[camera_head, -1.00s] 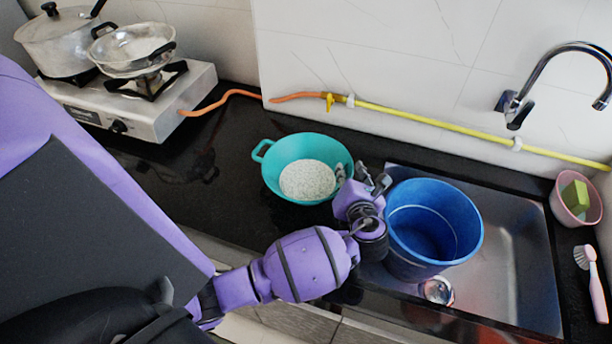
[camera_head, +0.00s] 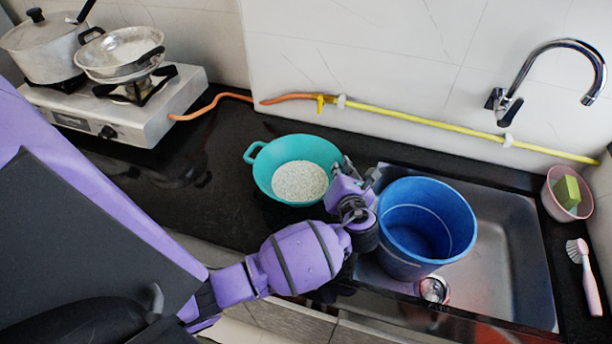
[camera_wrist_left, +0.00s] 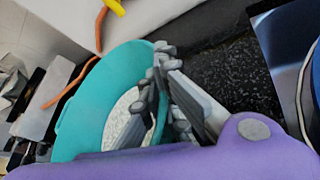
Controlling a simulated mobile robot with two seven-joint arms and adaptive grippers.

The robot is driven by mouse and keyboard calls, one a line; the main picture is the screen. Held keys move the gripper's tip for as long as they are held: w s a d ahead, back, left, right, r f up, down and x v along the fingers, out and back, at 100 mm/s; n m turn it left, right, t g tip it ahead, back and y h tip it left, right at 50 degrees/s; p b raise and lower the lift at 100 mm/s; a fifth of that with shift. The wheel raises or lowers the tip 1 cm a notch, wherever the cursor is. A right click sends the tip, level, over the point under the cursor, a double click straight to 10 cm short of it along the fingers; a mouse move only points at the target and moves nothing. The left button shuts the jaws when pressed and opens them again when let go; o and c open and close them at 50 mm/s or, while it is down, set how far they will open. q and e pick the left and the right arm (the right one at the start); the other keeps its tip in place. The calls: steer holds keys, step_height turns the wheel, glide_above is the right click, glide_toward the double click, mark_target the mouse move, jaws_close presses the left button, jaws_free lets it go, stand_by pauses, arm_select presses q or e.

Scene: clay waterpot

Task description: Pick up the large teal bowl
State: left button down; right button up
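The large teal bowl (camera_head: 265,180) stands on the black counter, left of the sink, with white grains in its bottom. In the left wrist view the bowl (camera_wrist_left: 85,110) fills the left half. My left gripper (camera_head: 355,172) is at the bowl's right rim. In the wrist view its fingertips (camera_wrist_left: 164,65) are close together across the rim, one finger inside the bowl and one outside. They look shut on the bowl's wall. Part of the right rim is hidden by the fingers. The bowl looks upright on the counter. My right gripper is not in view.
A blue bucket (camera_head: 425,225) stands in the metal sink (camera_head: 505,235), close to the right of my left gripper. A stove (camera_head: 150,110) with two pots is at the back left. A yellow pipe (camera_head: 430,117) runs along the wall. Black counter (camera_head: 200,185) left of the bowl is clear.

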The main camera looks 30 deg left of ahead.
mark_target(336, 153)
arm_select(q)
steer(key=shift+r, duration=0.2)
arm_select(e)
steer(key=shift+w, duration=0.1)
arm_select(q)
steer(key=shift+r, duration=0.3)
step_height(336, 153, up, 2)
steer(key=shift+w+r, duration=0.1)
steer(key=shift+r, duration=0.1)
steer(key=s+r, duration=0.1)
steer(key=r, duration=0.1)
steer(key=s+d+r, duration=0.1)
steer(key=s+r+p, duration=0.1)
steer(key=s+r, duration=0.1)
steer(key=shift+d+r, duration=0.3)
steer(key=s+d+r, duration=0.3)
steer(key=s+r, duration=0.1)
steer(key=s, duration=0.5)
steer(key=shift+d, duration=0.25)
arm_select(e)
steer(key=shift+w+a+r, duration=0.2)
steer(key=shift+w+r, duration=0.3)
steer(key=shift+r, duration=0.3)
